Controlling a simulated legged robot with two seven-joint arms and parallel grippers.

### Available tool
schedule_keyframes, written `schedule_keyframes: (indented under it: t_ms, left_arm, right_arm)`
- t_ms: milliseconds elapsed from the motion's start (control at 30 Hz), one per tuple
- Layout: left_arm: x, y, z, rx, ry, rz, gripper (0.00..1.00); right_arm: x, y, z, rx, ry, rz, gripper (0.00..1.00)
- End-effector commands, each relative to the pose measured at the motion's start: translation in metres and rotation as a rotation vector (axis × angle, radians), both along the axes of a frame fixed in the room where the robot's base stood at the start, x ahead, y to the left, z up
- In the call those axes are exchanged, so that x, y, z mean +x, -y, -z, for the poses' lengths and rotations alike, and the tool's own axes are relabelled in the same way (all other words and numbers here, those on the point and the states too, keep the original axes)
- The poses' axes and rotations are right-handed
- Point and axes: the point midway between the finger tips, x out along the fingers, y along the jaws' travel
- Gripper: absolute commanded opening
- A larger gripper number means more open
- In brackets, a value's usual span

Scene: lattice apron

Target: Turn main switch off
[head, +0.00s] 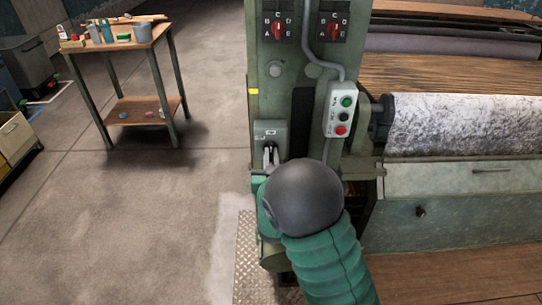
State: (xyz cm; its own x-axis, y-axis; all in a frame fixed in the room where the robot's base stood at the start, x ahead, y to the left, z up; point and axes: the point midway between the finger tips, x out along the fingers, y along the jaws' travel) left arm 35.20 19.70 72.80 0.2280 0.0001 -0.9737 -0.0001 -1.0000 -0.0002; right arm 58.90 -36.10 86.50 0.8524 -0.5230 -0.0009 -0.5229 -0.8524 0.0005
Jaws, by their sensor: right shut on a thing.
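The main switch is a grey box (268,132) with a small plate on its upper face, fixed low on the front of the green machine post. My right gripper (270,156) is at the lower part of this box, shut on the switch's handle. The handle itself is mostly hidden by the fingers, so its position is hard to tell. My right arm comes in from the bottom, and its dark round joint hides what is below the switch. My left gripper is not in view.
Two red rotary knobs (278,29) (333,31) are above. A fabric roller (465,124) extends right. A wooden table (118,46) with tools stands at the left; the floor between is clear.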

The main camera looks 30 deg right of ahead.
Motion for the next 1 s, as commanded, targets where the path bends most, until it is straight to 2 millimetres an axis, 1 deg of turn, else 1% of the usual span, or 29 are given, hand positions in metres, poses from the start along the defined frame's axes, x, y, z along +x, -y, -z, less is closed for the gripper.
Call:
schedule_keyframes:
  t_ms: [267, 467, 667, 1000]
  left_arm:
    - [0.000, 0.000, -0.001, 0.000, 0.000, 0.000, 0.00]
    - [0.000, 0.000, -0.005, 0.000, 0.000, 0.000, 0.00]
    - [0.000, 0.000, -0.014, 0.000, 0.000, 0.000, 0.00]
    - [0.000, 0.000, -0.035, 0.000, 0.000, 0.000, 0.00]
  right_arm:
    - [0.000, -0.001, 0.000, -0.005, -0.004, -0.001, 0.00]
    - [0.000, -0.001, -0.001, -0.047, -0.030, -0.001, 0.00]
    - [0.001, -0.002, -0.002, -0.151, -0.093, -0.002, 0.00]
    - [0.002, -0.004, -0.002, -0.415, -0.256, -0.004, 0.00]
